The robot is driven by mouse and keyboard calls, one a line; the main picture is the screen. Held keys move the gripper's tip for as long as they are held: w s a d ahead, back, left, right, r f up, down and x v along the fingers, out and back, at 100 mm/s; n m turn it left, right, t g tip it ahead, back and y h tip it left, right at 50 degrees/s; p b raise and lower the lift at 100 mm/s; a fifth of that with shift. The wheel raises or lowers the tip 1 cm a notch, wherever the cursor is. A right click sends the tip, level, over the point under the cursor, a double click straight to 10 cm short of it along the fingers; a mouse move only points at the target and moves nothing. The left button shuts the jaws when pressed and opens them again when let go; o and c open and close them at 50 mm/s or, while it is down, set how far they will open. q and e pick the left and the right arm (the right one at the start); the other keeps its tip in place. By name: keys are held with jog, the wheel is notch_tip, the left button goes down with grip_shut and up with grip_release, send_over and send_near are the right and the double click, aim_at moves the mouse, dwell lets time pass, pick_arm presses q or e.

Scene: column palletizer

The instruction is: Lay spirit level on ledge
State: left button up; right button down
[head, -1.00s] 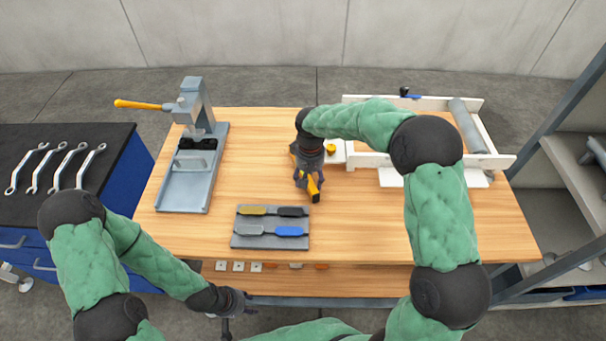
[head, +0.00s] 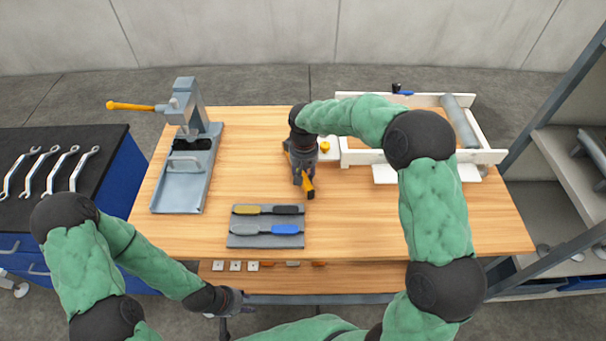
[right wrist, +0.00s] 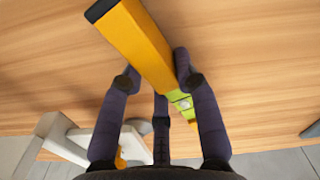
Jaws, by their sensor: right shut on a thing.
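The spirit level (head: 308,186) is a yellow bar with a dark end cap. My right gripper (head: 303,176) is shut on it above the middle of the wooden bench. In the right wrist view the level (right wrist: 142,45) runs slantwise between the fingers of the right gripper (right wrist: 157,72), with a green vial part lower down. Its gap above the bench is hard to judge. My left gripper (head: 226,305) hangs in front of the bench's near edge; its jaws are too small to read. A wooden strip (head: 350,278) runs below the front edge; I cannot tell whether it is the ledge.
A grey press (head: 182,190) stands on the bench's left. A white frame with a roller (head: 460,120) fills the back right. Wrenches (head: 63,165) lie on a dark cabinet at left. The right front bench is clear.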

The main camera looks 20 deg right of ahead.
notch_tip(320, 180, up, 3)
jog(key=shift+f+p, duration=0.1)
jog(key=shift+p, duration=0.45)
jog(key=s+a+r+p, duration=0.3)
jog(key=s+r, duration=0.6)
jog(key=s, duration=0.4)
jog(key=shift+s+a+r, duration=0.2)
jog(key=shift+a+r, duration=0.05)
jog(key=shift+a, duration=0.3)
